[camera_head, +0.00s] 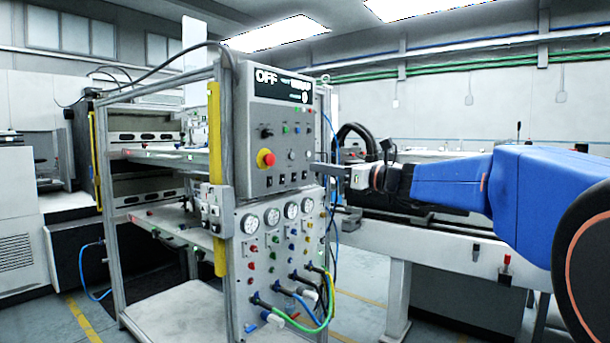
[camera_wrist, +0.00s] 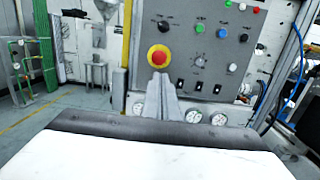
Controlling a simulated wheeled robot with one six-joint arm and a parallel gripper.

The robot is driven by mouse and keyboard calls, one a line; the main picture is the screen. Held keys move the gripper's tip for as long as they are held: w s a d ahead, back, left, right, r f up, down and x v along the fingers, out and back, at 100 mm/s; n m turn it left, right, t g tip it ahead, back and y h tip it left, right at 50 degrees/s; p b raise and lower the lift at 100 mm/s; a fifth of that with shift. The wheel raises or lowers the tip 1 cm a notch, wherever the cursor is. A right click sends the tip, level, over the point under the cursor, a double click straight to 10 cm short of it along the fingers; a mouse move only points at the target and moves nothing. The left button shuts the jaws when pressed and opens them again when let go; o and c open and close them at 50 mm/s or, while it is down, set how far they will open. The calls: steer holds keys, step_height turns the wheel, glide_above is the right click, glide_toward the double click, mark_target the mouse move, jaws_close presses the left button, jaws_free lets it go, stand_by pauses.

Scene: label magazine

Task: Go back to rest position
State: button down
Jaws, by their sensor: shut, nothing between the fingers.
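My blue arm reaches in from the right in the head view, with my gripper (camera_head: 322,172) at its end, beside the right edge of the grey control panel (camera_head: 252,120). In the wrist view my gripper (camera_wrist: 161,76) is shut and empty, its fingertips pointing at the panel just below the red emergency button with a yellow collar (camera_wrist: 157,57). The button also shows in the head view (camera_head: 266,158). I cannot tell whether the fingertips touch the panel. The display at the panel's top reads OFF.
Below the panel is a plate with gauges (camera_head: 271,217), knobs and plugged cables (camera_head: 318,300). A metal frame with a yellow guard (camera_head: 216,180) stands left of it. A grey bench (camera_head: 440,245) runs below my arm. Open floor (camera_head: 360,310) lies in front.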

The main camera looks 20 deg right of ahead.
steer(key=s+a+f+n+g+h, duration=0.2)
steer(key=s+a+f+n+g, duration=0.25)
steer(key=s+f+n, duration=0.45)
steer(key=s+a+f+n+g+h, duration=0.25)
steer(key=s+a+f+n, duration=0.25)
steer(key=s+f, duration=0.7)
steer(key=s+d+f+n+g+h, duration=0.1)
steer(key=s+d+f+n+h, duration=0.2)
steer(key=s+d+f+n, duration=0.2)
steer(key=s+d+f+n+g+h, duration=0.2)
steer(key=s+d+f+n+h, duration=0.2)
steer(key=s+f+n, duration=0.5)
step_height(320, 180, down, 5)
steer(key=shift+s+d, duration=0.65)
steer(key=shift+s, duration=0.45)
